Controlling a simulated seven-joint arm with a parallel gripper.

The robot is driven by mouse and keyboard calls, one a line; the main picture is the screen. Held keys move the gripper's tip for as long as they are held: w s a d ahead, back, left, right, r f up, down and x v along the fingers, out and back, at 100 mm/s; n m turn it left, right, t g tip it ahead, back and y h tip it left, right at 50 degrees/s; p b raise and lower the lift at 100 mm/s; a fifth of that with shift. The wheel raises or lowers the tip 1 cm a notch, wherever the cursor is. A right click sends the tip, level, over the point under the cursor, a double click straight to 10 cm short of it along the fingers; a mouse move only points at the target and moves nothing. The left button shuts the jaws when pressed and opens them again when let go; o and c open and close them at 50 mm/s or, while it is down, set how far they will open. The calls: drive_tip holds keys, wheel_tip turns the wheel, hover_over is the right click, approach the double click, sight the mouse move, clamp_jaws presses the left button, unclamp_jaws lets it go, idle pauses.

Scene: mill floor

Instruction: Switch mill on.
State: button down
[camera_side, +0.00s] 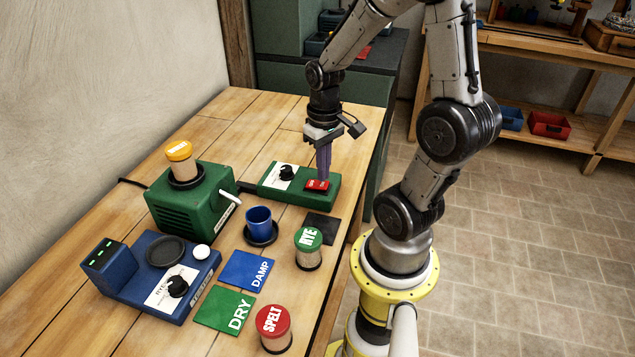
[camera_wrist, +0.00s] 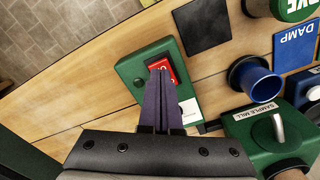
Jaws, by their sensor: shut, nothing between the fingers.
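The sample mill (camera_side: 190,205) is a green box with a yellow-lidded jar (camera_side: 182,160) on top and a white lever. It also shows in the wrist view (camera_wrist: 262,140). Beside it lies a green control box (camera_side: 275,193) with a black knob (camera_side: 286,172) and a red rocker switch (camera_side: 316,187). The box (camera_wrist: 132,70) and the switch (camera_wrist: 176,66) also show in the wrist view. My gripper (camera_side: 323,177) is shut, pointing down, with its purple fingertips at the red switch. The fingers hide part of the switch, and I cannot tell whether they touch it or which way it is rocked.
A blue cup (camera_side: 258,219) stands before the mill. A blue meter (camera_side: 160,280), jars labelled RYE (camera_side: 308,255) and SPELT (camera_side: 272,325), and DAMP (camera_side: 247,271), DRY (camera_side: 222,308) and black mats (camera_side: 320,227) occupy the table. The table's far left is mostly clear.

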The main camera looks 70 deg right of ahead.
sight(322, 185)
drive_tip(key=shift+f, duration=0.95)
idle(0.5)
drive_tip(key=shift+r, duration=3.55)
drive_tip(key=shift+w+a, duration=0.1)
drive_tip(key=s+a+r+n+t, duration=0.2)
drive_tip(key=a+r+n+t, duration=0.3)
drive_tip(key=a, duration=0.8)
wheel_tip(322, 185, up, 4)
drive_tip(key=shift+s+a+f+n+t, duration=0.1)
drive_tip(key=shift+s+a+n+t, duration=0.2)
drive_tip(key=shift+a+n, duration=0.15)
